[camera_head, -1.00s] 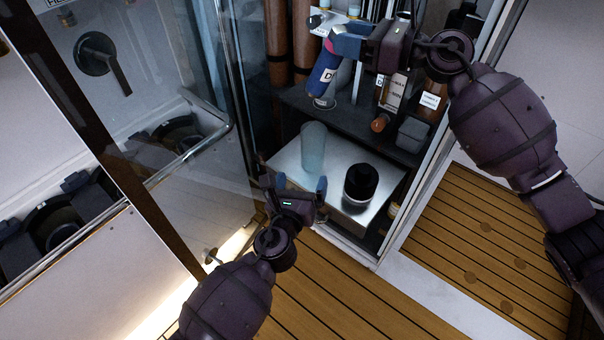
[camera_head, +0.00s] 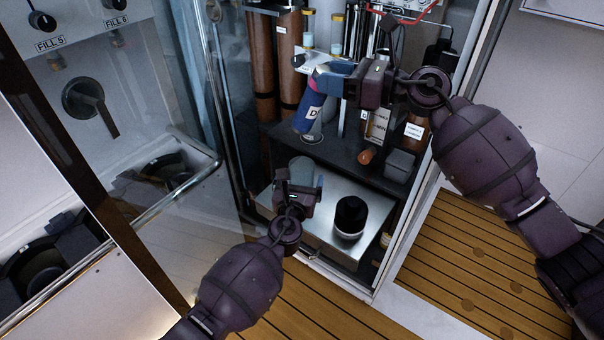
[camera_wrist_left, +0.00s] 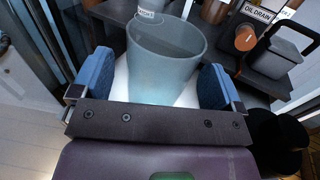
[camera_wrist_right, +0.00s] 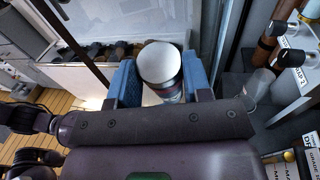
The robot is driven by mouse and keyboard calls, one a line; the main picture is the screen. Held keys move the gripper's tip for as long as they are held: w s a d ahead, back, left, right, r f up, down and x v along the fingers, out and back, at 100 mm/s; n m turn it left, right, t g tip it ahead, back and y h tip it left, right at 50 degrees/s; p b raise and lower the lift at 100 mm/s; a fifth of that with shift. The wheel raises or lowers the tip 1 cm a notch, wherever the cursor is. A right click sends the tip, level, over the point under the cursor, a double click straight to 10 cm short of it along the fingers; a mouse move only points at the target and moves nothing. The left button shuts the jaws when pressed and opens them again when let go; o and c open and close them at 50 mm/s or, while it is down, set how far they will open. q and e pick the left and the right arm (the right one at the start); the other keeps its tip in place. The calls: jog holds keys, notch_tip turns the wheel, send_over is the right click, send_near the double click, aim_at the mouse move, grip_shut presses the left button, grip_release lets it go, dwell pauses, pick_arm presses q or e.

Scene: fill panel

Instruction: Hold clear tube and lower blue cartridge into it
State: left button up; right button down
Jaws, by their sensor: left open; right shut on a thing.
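The clear tube (camera_head: 302,170) stands upright on the silver tray (camera_head: 318,240), partly hidden behind my left gripper. My left gripper (camera_head: 299,186) is open, with its blue fingers to either side of the tube. In the left wrist view the open-topped tube (camera_wrist_left: 163,65) stands between the spread fingers (camera_wrist_left: 155,90), with gaps at both sides. My right gripper (camera_head: 329,82) is shut on the blue cartridge (camera_head: 308,112) and holds it tilted above and behind the tube. In the right wrist view the cartridge's pale round end (camera_wrist_right: 160,64) shows between the fingers (camera_wrist_right: 160,85).
A black-topped round container (camera_head: 350,216) stands on the tray to the right of the tube. Behind is a dark shelf (camera_head: 340,157) with an orange-capped item (camera_head: 366,156) and a grey bin (camera_head: 399,165). A glass door (camera_head: 200,110) stands to the left.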

aim_at(309, 97)
pick_arm(q)
jog(key=shift+w+d, duration=0.25)
jog(key=shift+w, duration=0.95)
jog(key=shift+c, duration=0.2)
jog(key=c, duration=0.9)
jog(key=shift+c, duration=0.2)
pick_arm(e)
jog(key=shift+r, duration=0.25)
jog(key=shift+w+a+r+g+h, duration=0.1)
jog(key=shift+a+r+g+h, duration=0.25)
jog(key=shift+a+r, duration=0.3)
jog(key=a, duration=0.1)
jog(key=a+f, duration=0.1)
jog(key=a+f+g+h, duration=0.1)
jog(key=shift+w+n, duration=0.3)
jog(key=shift+w, duration=0.1)
jog(key=shift+h, duration=0.85)
jog(key=f, duration=0.2)
jog(key=w+f, duration=0.1)
jog(key=f, duration=0.1)
jog(key=shift+f, duration=0.4)
jog(key=shift+s, duration=0.1)
